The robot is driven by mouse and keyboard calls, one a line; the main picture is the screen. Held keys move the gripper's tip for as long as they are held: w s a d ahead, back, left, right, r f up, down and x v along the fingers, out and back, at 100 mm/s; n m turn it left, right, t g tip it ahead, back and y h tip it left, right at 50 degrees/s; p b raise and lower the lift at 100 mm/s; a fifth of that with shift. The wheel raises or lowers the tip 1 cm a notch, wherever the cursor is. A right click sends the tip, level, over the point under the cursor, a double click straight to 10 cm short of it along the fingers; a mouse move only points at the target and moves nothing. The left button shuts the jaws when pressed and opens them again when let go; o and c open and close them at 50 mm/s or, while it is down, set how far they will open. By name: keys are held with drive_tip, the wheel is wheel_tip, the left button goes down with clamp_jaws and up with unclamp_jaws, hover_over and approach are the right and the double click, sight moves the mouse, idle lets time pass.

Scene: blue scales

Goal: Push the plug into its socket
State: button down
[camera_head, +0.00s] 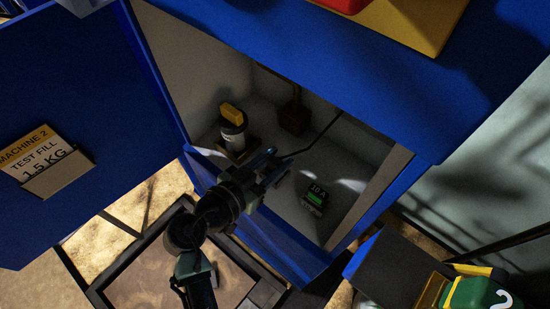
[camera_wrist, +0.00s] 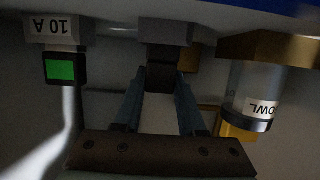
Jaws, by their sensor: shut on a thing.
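My gripper (camera_head: 272,168) reaches through the open front of the blue cabinet. In the wrist view its two blue fingers (camera_wrist: 160,98) are closed on a dark block, which I take to be the plug (camera_wrist: 161,78). A grey block, probably the socket (camera_wrist: 166,33), lies straight beyond the plug. The two look in line and close together; I cannot tell whether the plug is inside it. In the head view the gripper hides the plug and socket. A black cable (camera_head: 318,138) runs from near the gripper toward the cabinet's back right.
A box marked 10 A with a green face (camera_head: 315,195) stands right of the gripper. A clear bowl with a yellow part (camera_head: 232,130) stands to the left. A brown block (camera_head: 294,118) is farther back. The open blue door (camera_head: 80,110) and cabinet edges bound the opening.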

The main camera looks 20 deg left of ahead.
drive_tip(key=shift+f+b, duration=0.3)
drive_tip(key=shift+c, duration=2.1)
unclamp_jaws()
drive_tip(key=p+v, duration=0.1)
drive_tip(key=v, duration=1.2)
drive_tip(key=shift+p, duration=0.3)
drive_tip(key=shift+a, duration=0.1)
